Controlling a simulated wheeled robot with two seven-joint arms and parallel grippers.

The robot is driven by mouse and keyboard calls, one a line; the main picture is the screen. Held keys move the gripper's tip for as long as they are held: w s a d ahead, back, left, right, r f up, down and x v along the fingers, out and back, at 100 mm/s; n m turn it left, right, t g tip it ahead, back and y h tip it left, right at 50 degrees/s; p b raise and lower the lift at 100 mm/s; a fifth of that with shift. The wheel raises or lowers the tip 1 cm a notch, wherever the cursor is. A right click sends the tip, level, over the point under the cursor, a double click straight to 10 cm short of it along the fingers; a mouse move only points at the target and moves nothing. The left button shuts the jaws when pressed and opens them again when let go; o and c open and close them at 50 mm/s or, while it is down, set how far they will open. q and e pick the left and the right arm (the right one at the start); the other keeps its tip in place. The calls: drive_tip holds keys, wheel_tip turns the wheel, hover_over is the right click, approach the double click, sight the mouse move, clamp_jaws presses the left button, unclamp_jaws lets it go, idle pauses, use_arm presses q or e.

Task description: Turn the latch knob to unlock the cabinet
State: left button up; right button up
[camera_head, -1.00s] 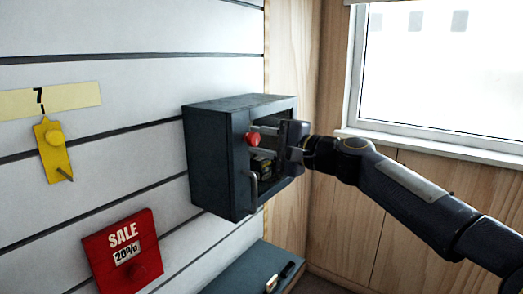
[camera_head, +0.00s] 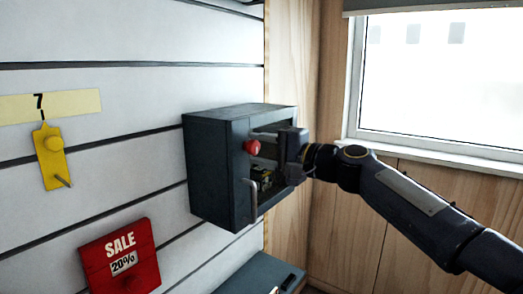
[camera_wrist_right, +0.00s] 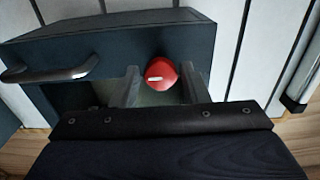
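A dark blue-grey cabinet (camera_head: 208,170) is fixed on the slatted wall, with a see-through front and a curved grey handle (camera_head: 250,200). Its round red latch knob (camera_head: 252,147) sits on the front above the handle. The right wrist view shows the knob (camera_wrist_right: 161,72) with a short white mark lying nearly level. My right gripper (camera_head: 264,146) is at the cabinet front. In the right wrist view its two fingers (camera_wrist_right: 158,86) are apart, one on each side of the knob, with a visible gap on both sides. My left gripper is not in view.
The handle (camera_wrist_right: 50,74) is left of the fingers in the wrist view. A yellow tag (camera_head: 51,158) and a red sale sign (camera_head: 120,256) hang on the wall to the left. A dark surface (camera_head: 258,274) lies below the cabinet. A window (camera_head: 445,80) is at the right.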

drive_tip(key=shift+o, duration=1)
drive_tip(key=b+v, duration=0.1)
drive_tip(key=v, duration=0.6)
drive_tip(key=shift+s+d, duration=0.25)
drive_tip(key=shift+d, duration=0.05)
